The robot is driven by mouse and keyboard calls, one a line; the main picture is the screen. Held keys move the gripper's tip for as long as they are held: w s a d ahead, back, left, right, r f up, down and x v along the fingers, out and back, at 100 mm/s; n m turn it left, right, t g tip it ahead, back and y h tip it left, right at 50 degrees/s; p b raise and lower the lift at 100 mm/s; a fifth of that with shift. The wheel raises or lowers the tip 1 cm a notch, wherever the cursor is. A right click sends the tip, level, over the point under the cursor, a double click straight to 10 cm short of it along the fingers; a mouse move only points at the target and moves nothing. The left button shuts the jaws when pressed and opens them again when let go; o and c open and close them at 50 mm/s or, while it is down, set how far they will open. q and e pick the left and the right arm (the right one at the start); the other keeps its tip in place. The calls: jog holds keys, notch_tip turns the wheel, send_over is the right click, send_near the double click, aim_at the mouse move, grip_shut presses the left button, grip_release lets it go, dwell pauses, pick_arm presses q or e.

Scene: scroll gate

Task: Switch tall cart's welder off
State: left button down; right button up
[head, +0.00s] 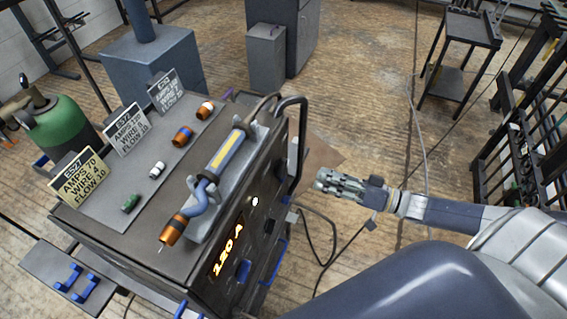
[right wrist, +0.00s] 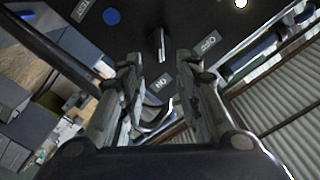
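My left gripper is not in view.
On the cart top lie a torch (head: 222,160), several small nozzles and three labelled cards. A black handle (head: 297,125) rises at the cart's corner. Cables hang below the panel. A green cylinder (head: 62,127) stands left; a small dark cart (head: 455,60) stands far right. Floor between is open.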

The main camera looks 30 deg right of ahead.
aim_at(282, 168)
jog(key=p+x, duration=0.1)
jog(key=x, duration=0.9)
jog(key=shift+w+a+p, duration=0.2)
jog(key=shift+w+p, duration=0.1)
jog(key=shift+p, duration=0.05)
jog(key=shift+c, duration=0.5)
grip_shut()
